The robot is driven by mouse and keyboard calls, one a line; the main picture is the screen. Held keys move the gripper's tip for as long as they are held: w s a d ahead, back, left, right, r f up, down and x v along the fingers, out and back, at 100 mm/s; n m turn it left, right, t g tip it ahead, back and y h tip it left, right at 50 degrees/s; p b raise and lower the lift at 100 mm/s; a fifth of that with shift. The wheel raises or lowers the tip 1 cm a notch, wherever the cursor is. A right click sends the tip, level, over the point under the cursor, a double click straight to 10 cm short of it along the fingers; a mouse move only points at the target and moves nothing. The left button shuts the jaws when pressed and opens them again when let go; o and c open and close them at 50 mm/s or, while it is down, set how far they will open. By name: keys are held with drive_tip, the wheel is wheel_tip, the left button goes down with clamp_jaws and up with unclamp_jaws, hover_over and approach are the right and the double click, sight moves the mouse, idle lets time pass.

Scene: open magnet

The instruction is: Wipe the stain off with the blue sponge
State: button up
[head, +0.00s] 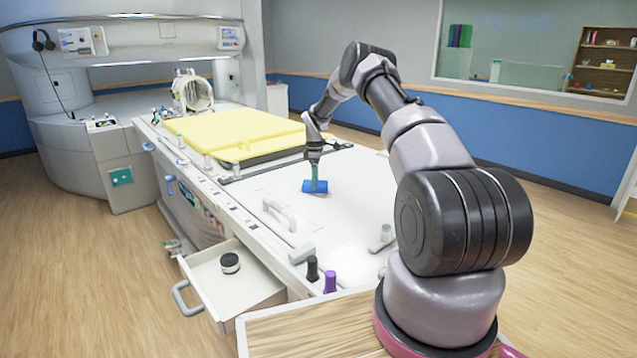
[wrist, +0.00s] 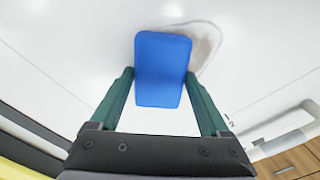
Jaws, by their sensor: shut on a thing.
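The blue sponge (head: 315,187) is at the white table top (head: 350,220), below my gripper (head: 315,172). In the wrist view the sponge (wrist: 162,68) sits between the two green fingers of my gripper (wrist: 160,85), which is shut on it. The stain (wrist: 207,42) is a brownish-grey smudge on the white surface; it shows past the sponge's right side and top edge. The sponge covers part of it from view. The stain cannot be made out in the head view. Whether the sponge touches the surface is hard to tell.
A yellow pad (head: 235,137) lies on the table behind the sponge. A raised handle (head: 280,212) stands at front left of it. An open drawer (head: 232,285) holds a dark round item (head: 230,263). Black (head: 312,268) and purple (head: 330,282) bottles stand at the near edge.

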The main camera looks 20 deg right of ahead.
drive_tip(key=shift+w+a, duration=0.35)
drive_tip(key=shift+w, duration=0.45)
drive_tip(key=shift+w+a, duration=0.3)
drive_tip(key=shift+w, duration=0.5)
drive_tip(key=shift+w+a, duration=0.35)
drive_tip(key=shift+w, duration=0.45)
